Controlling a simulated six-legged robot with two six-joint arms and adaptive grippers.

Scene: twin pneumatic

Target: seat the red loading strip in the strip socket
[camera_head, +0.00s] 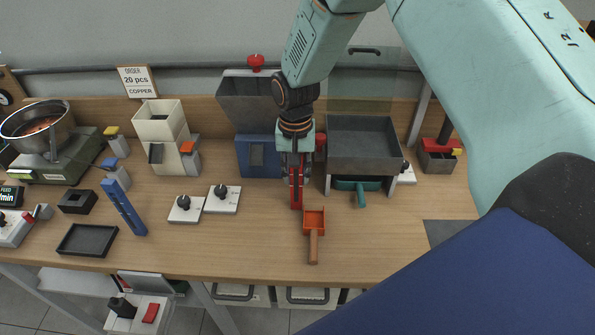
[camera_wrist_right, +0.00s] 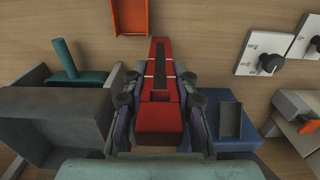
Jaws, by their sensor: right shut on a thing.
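The red loading strip (camera_head: 296,192) hangs upright below my right gripper (camera_head: 297,165), in front of the gap between the blue-based machine and the grey tray stand. In the right wrist view my right gripper (camera_wrist_right: 158,90) is shut on the strip (camera_wrist_right: 159,120), its fingers on both sides. The strip shows a dark slot and pale cross lines, and its far end points away from the gripper toward the bench. Whether its lower end touches the bench I cannot tell. I cannot pick out the strip socket with certainty. My left gripper is not in view.
The orange scoop (camera_head: 313,222) lies just right of the strip. The grey hopper with blue base (camera_head: 258,157) is behind left, the grey tray stand (camera_head: 362,140) behind right. Two knob plates (camera_head: 222,203) and a blue strip (camera_head: 123,207) are left. The bench front right is partly hidden.

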